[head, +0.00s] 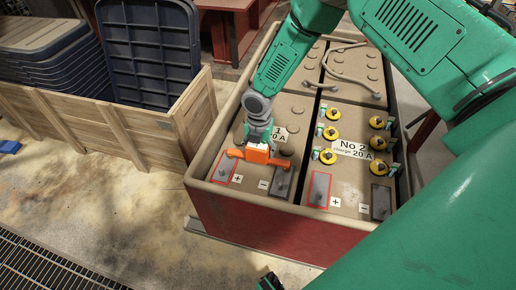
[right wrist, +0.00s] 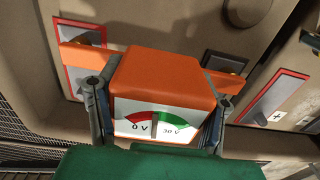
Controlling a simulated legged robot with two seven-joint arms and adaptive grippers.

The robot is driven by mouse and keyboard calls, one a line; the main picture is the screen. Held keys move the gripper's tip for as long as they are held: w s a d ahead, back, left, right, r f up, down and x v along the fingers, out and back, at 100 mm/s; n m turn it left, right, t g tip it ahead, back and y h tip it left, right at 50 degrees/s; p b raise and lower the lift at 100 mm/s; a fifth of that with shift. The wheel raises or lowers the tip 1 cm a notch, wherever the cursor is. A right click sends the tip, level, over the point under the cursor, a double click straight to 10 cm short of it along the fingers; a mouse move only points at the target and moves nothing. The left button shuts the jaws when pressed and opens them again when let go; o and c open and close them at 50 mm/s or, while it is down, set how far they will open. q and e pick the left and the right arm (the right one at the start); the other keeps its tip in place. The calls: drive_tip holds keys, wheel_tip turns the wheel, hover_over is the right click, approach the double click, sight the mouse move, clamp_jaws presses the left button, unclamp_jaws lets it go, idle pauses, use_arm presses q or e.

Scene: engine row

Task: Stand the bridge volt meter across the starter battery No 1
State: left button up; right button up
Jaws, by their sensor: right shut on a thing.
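The orange bridge volt meter (head: 258,154) is over the near end of starter battery No 1 (head: 290,108), the left one in the head view. My right gripper (head: 259,138) is shut on its body. In the right wrist view the volt meter (right wrist: 165,78) shows a 0 V to 30 V dial and an orange arm on each side. One arm overlaps the red-framed plus terminal (head: 222,171), the other reaches by the minus terminal (head: 281,182). I cannot tell whether they touch. A dark piece, likely my left gripper (head: 268,282), shows at the bottom edge; its jaws are unclear.
Battery No 2 (head: 350,190) stands to the right with several yellow caps and its own red-framed terminal (head: 319,189). A cable (head: 345,62) lies behind. A wooden crate (head: 120,130) with blue-grey trays stands left. The floor (head: 110,205) in front is mostly clear.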

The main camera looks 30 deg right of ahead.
drive_tip(key=shift+a, duration=0.45)
drive_tip(key=shift+a+r, duration=0.15)
drive_tip(key=shift+a, duration=0.15)
drive_tip(key=o, duration=1.4)
drive_tip(key=shift+d, duration=0.1)
drive_tip(key=shift+o, duration=1.3)
drive_tip(key=shift+d, duration=0.2)
drive_tip(key=shift+d+f, duration=0.25)
drive_tip(key=shift+a+r, duration=0.2)
drive_tip(key=shift+a, duration=0.2)
wheel_tip(320, 180, up, 11)
drive_tip(key=shift+f, duration=0.1)
drive_tip(key=shift+r, duration=0.5)
use_arm(q)
drive_tip(key=shift+s+a+f, duration=0.1)
drive_tip(key=shift+a+f, duration=0.05)
drive_tip(key=shift+a, duration=0.3)
